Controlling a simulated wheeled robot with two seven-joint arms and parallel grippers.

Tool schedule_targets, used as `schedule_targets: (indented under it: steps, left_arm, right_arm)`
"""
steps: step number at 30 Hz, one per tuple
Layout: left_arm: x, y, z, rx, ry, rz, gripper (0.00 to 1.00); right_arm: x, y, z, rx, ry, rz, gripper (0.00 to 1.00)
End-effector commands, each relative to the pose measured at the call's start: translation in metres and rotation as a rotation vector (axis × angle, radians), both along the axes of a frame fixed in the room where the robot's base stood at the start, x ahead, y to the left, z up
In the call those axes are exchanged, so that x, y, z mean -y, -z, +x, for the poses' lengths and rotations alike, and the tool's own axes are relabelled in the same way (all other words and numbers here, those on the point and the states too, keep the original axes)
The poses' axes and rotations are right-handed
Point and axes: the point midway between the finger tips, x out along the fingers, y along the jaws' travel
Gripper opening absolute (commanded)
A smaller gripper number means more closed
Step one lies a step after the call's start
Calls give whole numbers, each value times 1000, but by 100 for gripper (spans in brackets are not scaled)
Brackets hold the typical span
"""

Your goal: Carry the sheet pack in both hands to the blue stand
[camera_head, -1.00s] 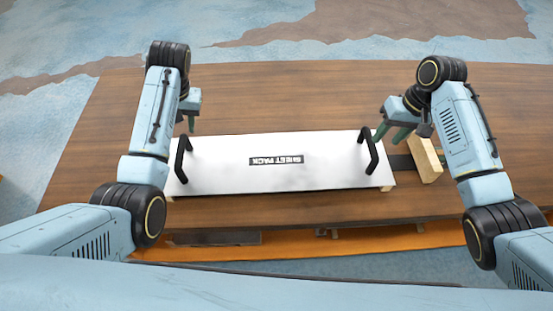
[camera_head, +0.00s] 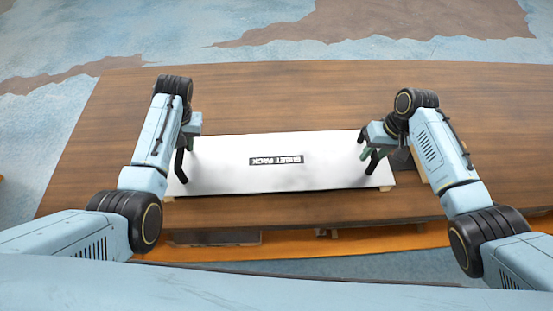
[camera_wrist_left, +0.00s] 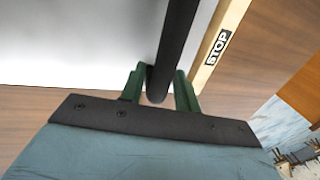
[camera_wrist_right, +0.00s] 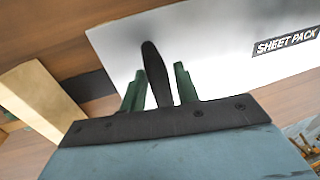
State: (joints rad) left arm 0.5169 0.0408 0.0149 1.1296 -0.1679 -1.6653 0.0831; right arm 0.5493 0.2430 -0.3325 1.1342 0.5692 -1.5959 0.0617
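The sheet pack (camera_head: 275,178) is a wide white board with a printed label and a black handle at each end. It lies flat on the wooden table. My left gripper (camera_head: 184,142) is at the left handle; in the left wrist view its green fingers (camera_wrist_left: 160,92) stand either side of the black handle (camera_wrist_left: 176,45), open. My right gripper (camera_head: 371,153) is at the right handle; in the right wrist view its fingers (camera_wrist_right: 159,90) straddle the handle (camera_wrist_right: 153,62), open. I cannot tell whether the fingers touch the handles. No blue stand is recognisable.
The brown table (camera_head: 270,95) is clear behind the pack. A wooden block (camera_wrist_right: 42,98) stands just right of the pack, partly hidden by my right arm in the head view. A pale wooden strip marked STOP (camera_wrist_left: 218,48) runs beside the pack's edge. An orange edge (camera_head: 390,242) lies in front.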

Motion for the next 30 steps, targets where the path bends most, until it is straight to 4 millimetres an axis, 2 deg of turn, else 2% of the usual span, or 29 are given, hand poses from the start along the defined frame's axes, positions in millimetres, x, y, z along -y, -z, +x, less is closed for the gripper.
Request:
schedule_targets:
  steps: [1,6,7,30]
  left_arm:
    - [0,0,0,0,0,0,25]
    - [0,0,0,0,0,0,3]
    - [0,0,0,0,0,0,0]
    - [0,0,0,1,0,0,0]
  right_arm:
    - [0,0,0,0,0,0,24]
    - [0,0,0,0,0,0,2]
    - [0,0,0,0,0,0,0]
    - [0,-1,0,1,1,0,0]
